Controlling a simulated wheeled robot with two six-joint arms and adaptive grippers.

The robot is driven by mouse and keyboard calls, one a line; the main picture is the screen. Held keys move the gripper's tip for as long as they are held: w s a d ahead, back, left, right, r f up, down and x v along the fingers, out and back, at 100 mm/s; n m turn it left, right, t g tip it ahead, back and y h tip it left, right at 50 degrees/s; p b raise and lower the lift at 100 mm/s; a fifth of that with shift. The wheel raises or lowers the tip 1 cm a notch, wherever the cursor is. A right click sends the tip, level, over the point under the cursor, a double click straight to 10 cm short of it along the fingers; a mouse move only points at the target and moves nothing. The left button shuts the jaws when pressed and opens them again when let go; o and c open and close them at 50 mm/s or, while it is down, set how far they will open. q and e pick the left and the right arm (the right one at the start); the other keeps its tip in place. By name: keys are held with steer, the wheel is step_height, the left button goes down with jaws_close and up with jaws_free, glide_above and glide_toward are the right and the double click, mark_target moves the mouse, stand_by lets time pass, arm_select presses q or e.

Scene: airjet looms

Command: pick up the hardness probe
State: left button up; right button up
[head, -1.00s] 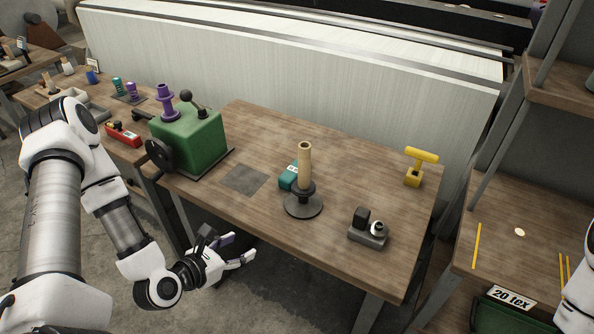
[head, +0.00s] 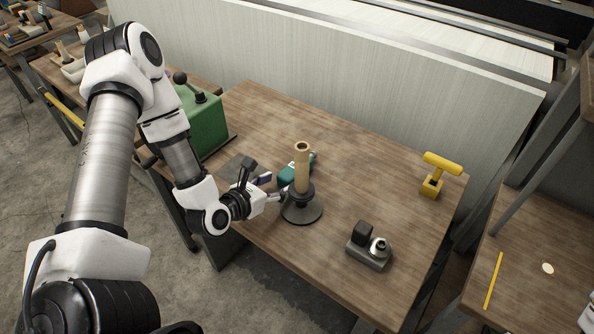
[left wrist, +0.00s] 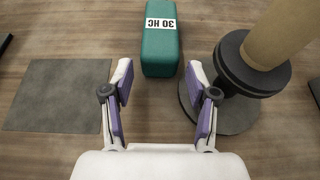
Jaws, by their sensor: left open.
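A teal block labelled "30 HC", which I take to be the hardness probe (head: 288,177), lies on the table behind the stand with the upright tan tube (head: 302,168). In the left wrist view the teal block (left wrist: 160,45) lies ahead of my left gripper (left wrist: 160,78), roughly between the lines of its fingers. My left gripper (head: 272,188) is open and empty over the table, just left of the stand. In the left wrist view the right finger overlaps the stand's round base (left wrist: 235,115); I cannot tell if they touch.
A dark grey square pad (left wrist: 55,95) lies left of the gripper. A green machine (head: 203,122) stands on the table's left, partly behind my left arm. A grey device (head: 369,247) and a yellow T-handled tool (head: 437,174) stand to the right. The table's back middle is clear.

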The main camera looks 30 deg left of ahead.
mark_target(286, 176)
arm_select(q)
steer(key=w, duration=0.2)
steer(key=w+p, duration=0.1)
steer(key=w, duration=0.1)
steer(key=shift+d+r, duration=0.15)
steer(key=shift+d, duration=0.05)
steer(key=shift+w+d+f, duration=0.1)
steer(key=shift+w+f, duration=0.2)
steer(key=shift+f, duration=0.05)
steer(key=shift+s+r, duration=0.1)
steer(key=shift+s, duration=0.05)
steer(key=c, duration=1)
